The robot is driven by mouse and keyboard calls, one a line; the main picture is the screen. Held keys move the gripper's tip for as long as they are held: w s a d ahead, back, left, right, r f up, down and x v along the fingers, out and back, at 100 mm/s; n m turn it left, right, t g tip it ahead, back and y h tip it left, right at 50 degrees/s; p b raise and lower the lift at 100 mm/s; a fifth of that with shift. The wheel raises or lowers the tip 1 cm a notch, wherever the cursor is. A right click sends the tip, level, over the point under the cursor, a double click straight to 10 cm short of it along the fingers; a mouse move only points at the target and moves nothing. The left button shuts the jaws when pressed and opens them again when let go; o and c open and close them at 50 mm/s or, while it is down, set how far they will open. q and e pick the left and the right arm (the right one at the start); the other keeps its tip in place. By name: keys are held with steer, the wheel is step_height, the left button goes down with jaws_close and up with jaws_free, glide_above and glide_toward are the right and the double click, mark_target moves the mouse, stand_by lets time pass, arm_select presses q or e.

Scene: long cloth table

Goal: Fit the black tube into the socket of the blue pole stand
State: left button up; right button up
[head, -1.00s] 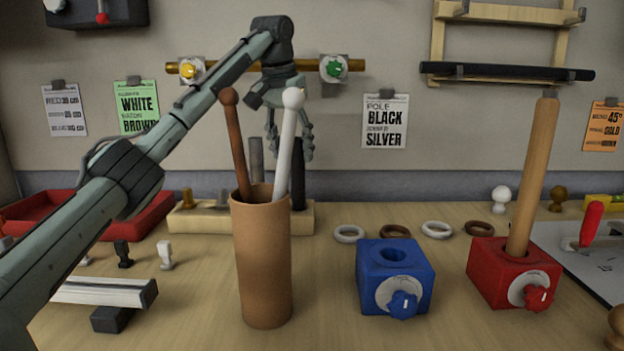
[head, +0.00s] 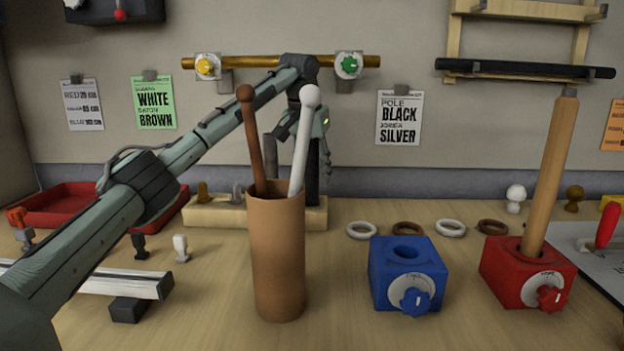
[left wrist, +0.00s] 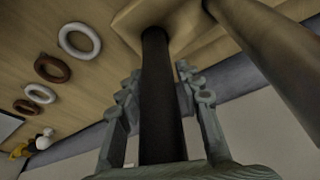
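The black tube (head: 313,186) stands upright in a pale wooden block (head: 225,216), partly hidden behind a leather-brown cup and its sticks. In the left wrist view the black tube (left wrist: 160,110) runs between the fingers of my left gripper (left wrist: 158,72), with a narrow gap on each side. My left gripper (head: 314,160) is open around the tube, above the block. The blue pole stand (head: 385,285) is at centre right, its round socket (head: 407,251) empty on top and a blue knob in front. My right gripper is not in view.
The brown cup (head: 277,265) with a brown and a white stick stands in front of the block. A red stand (head: 510,275) holds a wooden pole. Several rings, including a white ring (head: 361,231), lie behind the blue stand. A black pole (head: 525,69) rests on a wall rack.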

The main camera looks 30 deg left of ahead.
arm_select(q)
jaws_close()
steer(key=shift+r, duration=0.1)
